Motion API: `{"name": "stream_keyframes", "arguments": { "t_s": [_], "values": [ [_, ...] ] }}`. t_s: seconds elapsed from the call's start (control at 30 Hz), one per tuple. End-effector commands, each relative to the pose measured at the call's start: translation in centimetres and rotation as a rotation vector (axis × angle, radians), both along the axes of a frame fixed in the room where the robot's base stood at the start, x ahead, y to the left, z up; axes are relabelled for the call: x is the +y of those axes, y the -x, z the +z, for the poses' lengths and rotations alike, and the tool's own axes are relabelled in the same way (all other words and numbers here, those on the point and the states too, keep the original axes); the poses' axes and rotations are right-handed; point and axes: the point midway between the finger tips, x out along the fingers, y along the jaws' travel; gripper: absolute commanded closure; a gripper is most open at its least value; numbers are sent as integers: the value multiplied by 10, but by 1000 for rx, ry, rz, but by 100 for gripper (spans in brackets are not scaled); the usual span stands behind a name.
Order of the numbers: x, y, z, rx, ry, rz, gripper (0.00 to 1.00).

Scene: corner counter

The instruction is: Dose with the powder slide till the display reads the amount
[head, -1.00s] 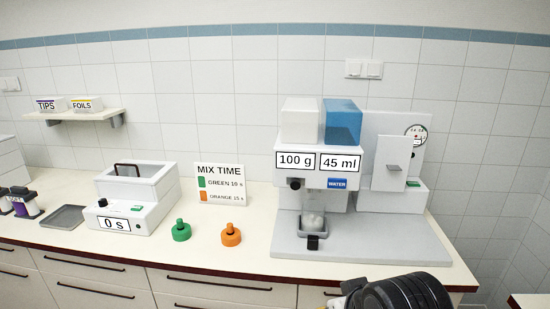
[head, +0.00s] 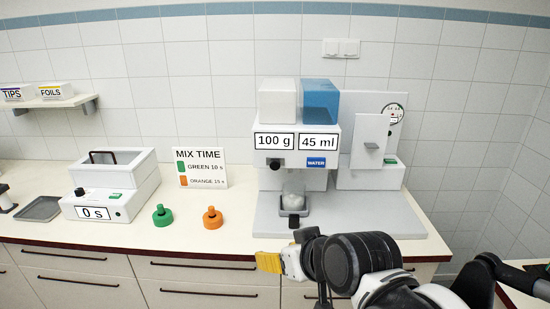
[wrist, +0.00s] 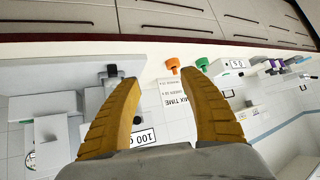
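The dispenser (head: 330,178) stands on the counter at right of centre. Its front labels read "100 g" (head: 274,142) and "45 ml" (head: 317,142). A black knob (head: 275,163) sits below the "100 g" label; I cannot tell for sure that it is the powder slide. A container with pale, lumpy contents (head: 294,196) stands under the dispenser, with a black handle (head: 294,222) in front. My gripper (head: 270,262) is low in front of the counter edge, apart from the dispenser. In the wrist view, its yellow fingers (wrist: 158,78) are spread wide with nothing between them.
A green piece (head: 162,215) and an orange piece (head: 212,217) stand on the counter left of the dispenser. The counter's front edge lies near my gripper.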

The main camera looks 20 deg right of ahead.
Motion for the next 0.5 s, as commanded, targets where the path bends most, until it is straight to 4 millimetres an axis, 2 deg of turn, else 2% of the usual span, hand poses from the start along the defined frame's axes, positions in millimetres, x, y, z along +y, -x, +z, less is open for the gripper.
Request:
{"name": "stream_keyframes", "arguments": {
  "t_s": [0.03,0.13,0.23,0.3,0.37,0.5],
  "values": [
    [17,-30,16,-97,-37,39,48],
    [42,-90,57,-336,-110,71,48],
    [44,-139,90,-550,-153,15,48],
    [33,-167,101,-665,-166,-72,48],
    [19,-186,101,-733,-165,-164,48],
    [-18,-212,73,-779,-133,-380,48]
  ]
}}
